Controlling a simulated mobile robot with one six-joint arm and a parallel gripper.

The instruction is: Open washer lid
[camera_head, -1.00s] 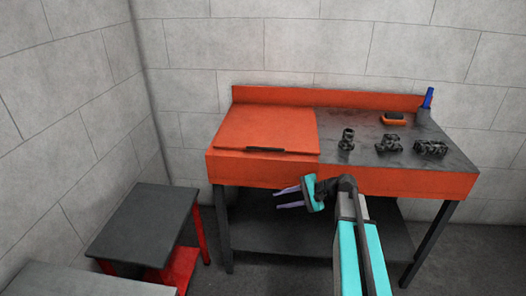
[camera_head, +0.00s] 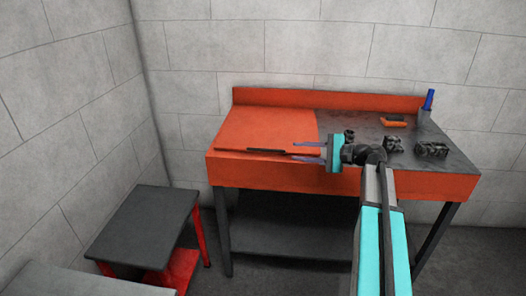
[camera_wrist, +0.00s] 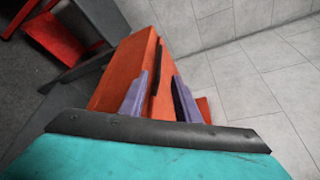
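The washer lid (camera_head: 268,125) is a flat orange panel on the left half of the orange washer bench. It lies down flat. Its dark bar handle (camera_head: 262,150) runs along the front edge, and also shows in the wrist view (camera_wrist: 157,68). My gripper (camera_head: 298,151) is at the right end of this handle, its fingers pointing left along it. In the wrist view my gripper (camera_wrist: 159,80) is open, with the handle seen between the two purple fingers. I cannot tell whether either finger touches the handle or lid.
Dark metal parts (camera_head: 432,149), an orange item (camera_head: 394,123) and a blue-handled tool in a holder (camera_head: 427,100) stand on the bench's dark right half. A dark-topped small table (camera_head: 145,225) stands at lower left. A block wall is behind the bench.

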